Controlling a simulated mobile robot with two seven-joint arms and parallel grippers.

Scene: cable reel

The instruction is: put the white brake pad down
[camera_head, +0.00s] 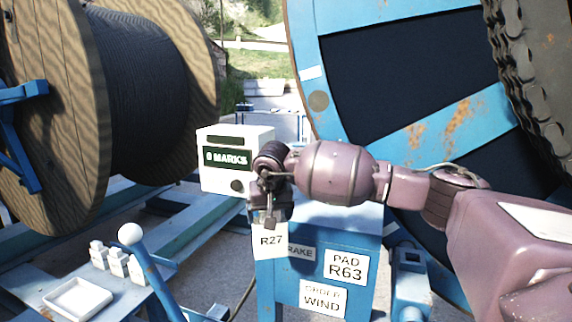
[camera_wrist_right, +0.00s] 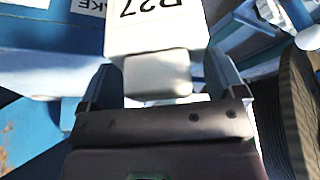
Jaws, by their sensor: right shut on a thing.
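The white brake pad (camera_head: 268,241), marked R27, hangs below my right gripper (camera_head: 269,212), in front of the upper left part of the blue cabinet. In the right wrist view the pad (camera_wrist_right: 155,32) carries a white grip block (camera_wrist_right: 157,76) that sits between the two fingers of the right gripper (camera_wrist_right: 165,85). The right gripper is shut on it. I cannot tell whether the pad touches the cabinet. My left gripper is not in view.
A white box (camera_head: 213,178) reading 8 MARKS stands behind the gripper. At lower left are a shallow white tray (camera_head: 62,313), several small white blocks (camera_head: 117,262) and a lever with a white ball (camera_head: 130,234). A cable reel (camera_head: 85,20) is at left, a large blue wheel (camera_head: 307,90) at right.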

